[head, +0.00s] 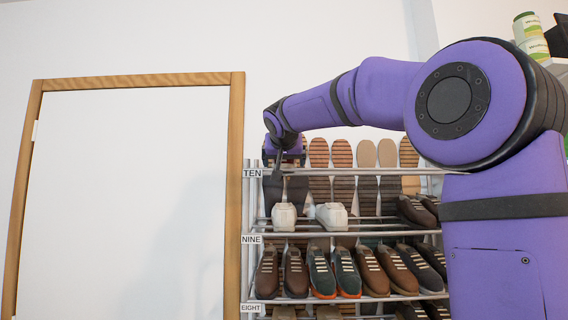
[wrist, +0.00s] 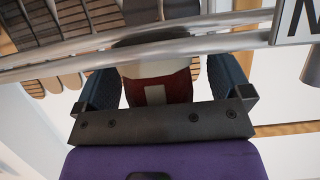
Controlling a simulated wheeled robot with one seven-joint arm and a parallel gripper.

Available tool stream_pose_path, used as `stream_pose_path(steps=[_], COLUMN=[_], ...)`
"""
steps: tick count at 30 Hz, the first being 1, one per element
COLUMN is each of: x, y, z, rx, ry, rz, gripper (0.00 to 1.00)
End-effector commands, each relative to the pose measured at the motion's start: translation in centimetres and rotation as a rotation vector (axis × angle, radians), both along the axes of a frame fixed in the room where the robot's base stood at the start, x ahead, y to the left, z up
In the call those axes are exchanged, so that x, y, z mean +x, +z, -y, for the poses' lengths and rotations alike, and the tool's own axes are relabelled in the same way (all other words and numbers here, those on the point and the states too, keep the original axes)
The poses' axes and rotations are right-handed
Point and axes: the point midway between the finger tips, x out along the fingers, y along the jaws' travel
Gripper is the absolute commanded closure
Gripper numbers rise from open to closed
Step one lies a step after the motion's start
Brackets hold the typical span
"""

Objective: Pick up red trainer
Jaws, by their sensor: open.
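The red trainer (wrist: 158,90) shows in the wrist view, with dark red sides and a pale grey middle and upper end. It sits between the two dark fingers of my open gripper (wrist: 160,72), with a gap visible on each side. A metal shelf bar crosses just beyond it. In the head view my gripper (head: 284,158) is at the left end of the rack's top shelf, by the TEN label. I cannot make out the red trainer in that view; my gripper and wrist cover that spot.
The shoe rack (head: 248,205) holds white shoes (head: 284,217) below TEN and several brown and dark shoes (head: 268,272) lower down. Upright soles (head: 342,152) stand behind the top shelf. Rack bars (wrist: 215,45) run close to my fingers. A wood-framed white panel (head: 135,190) is at left.

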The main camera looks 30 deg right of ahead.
Motion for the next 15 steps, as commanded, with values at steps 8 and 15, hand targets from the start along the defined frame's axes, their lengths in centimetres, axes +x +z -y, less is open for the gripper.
stream_pose_path(steps=[8, 15], x=[-0.05, -0.07], y=[0.05, 0.11], z=[-0.02, -0.04], rx=[-0.001, -0.001], ry=[0.000, 0.001], rz=[0.001, 0.002], gripper=[0.34, 0.66])
